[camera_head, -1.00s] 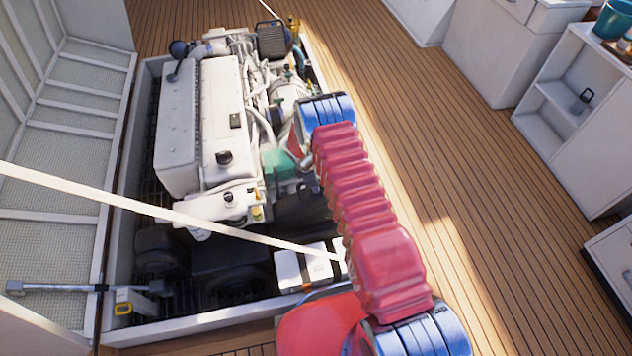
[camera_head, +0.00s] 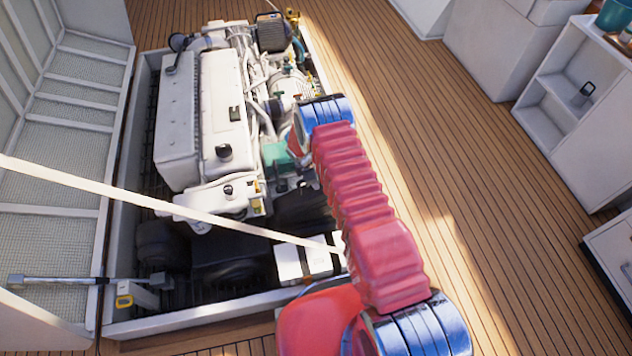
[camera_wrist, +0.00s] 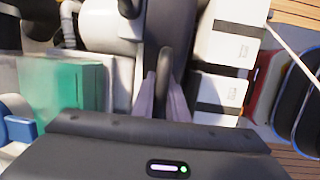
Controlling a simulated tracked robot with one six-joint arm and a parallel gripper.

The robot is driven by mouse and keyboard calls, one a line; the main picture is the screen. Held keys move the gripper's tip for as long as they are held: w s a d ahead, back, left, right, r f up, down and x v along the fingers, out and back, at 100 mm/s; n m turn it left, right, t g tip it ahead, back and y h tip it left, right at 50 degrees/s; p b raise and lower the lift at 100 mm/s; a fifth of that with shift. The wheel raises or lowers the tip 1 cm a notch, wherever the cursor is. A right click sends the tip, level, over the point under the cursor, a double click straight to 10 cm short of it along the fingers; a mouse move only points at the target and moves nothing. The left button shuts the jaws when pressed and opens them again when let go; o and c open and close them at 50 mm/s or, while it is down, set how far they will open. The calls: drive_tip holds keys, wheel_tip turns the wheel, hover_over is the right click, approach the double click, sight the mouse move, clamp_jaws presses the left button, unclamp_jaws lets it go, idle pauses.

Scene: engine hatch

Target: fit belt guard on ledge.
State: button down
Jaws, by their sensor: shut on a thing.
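In the wrist view my gripper (camera_wrist: 162,100) has its two grey-purple fingers closed around a narrow dark rounded piece (camera_wrist: 163,72). I take this to be a grip of the belt guard; a dark grey surface lies beyond it, and its full outline is unclear. In the head view my gripper and the held part are hidden behind my red-sleeved arm. The white engine (camera_head: 215,120) stands in the open hatch. I cannot pick out the ledge, nor tell whether the guard touches anything.
White strapped boxes (camera_head: 302,262) lie at the hatch's near end and show right of my fingers in the wrist view (camera_wrist: 222,90). A green block (camera_wrist: 65,88) is to their left. The pale hatch frame (camera_head: 210,317) surrounds the bay. Wooden deck at right is open.

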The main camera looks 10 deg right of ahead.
drive_tip(key=shift+s+f, duration=0.25)
drive_tip(key=shift+f, duration=0.8)
idle(0.7)
drive_tip(key=c, duration=1.7)
unclamp_jaws()
drive_tip(key=shift+o, duration=0.2)
drive_tip(key=shift+s+f, duration=0.1)
drive_tip(key=v, duration=0.5)
drive_tip(key=w+v, duration=0.1)
drive_tip(key=v, duration=0.9)
drive_tip(key=shift+w, duration=0.2)
drive_tip(key=shift+d, duration=0.1)
